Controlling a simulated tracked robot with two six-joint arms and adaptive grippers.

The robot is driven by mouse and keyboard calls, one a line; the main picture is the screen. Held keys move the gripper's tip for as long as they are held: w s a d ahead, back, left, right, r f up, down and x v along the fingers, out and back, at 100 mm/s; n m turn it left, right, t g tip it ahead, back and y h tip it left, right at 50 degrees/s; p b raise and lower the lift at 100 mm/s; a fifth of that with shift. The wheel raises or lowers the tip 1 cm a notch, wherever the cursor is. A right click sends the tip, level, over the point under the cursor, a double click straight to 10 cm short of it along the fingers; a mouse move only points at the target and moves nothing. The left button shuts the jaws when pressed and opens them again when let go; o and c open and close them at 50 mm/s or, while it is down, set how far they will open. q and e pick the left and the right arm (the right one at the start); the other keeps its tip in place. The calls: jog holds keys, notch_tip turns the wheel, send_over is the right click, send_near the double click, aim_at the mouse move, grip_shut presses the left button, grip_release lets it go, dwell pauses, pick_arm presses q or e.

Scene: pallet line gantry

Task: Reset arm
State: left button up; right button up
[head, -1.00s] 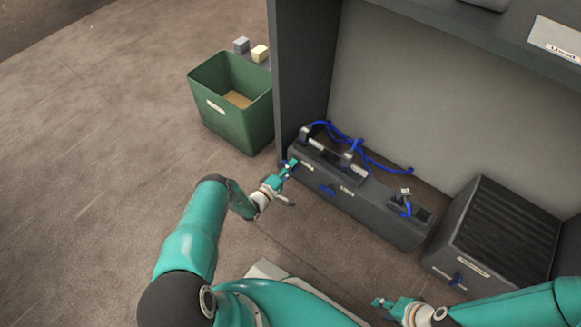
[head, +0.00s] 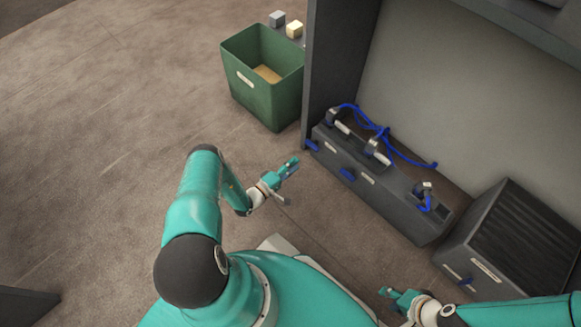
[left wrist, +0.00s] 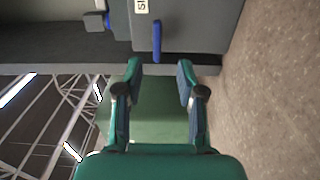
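My left gripper (head: 287,182) is over the bare floor, left of a long dark grey unit (head: 385,195) and apart from it. It is open and empty, and the left wrist view shows its two fingers (left wrist: 160,68) spread. Beyond the fingertips there is a blue handle (left wrist: 157,40) on a grey face. My right gripper (head: 388,294) is low in the head view, in front of the slatted dark box. Its fingers are too small to tell whether they are apart.
Blue cables (head: 375,128) lie over the unit, which has blue handles on its front. A slatted dark box (head: 515,245) stands at the right. A green bin (head: 275,100) stands behind, with two small blocks beyond it.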

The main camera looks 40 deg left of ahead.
pick_arm(q)
jog(key=shift+s, duration=0.55)
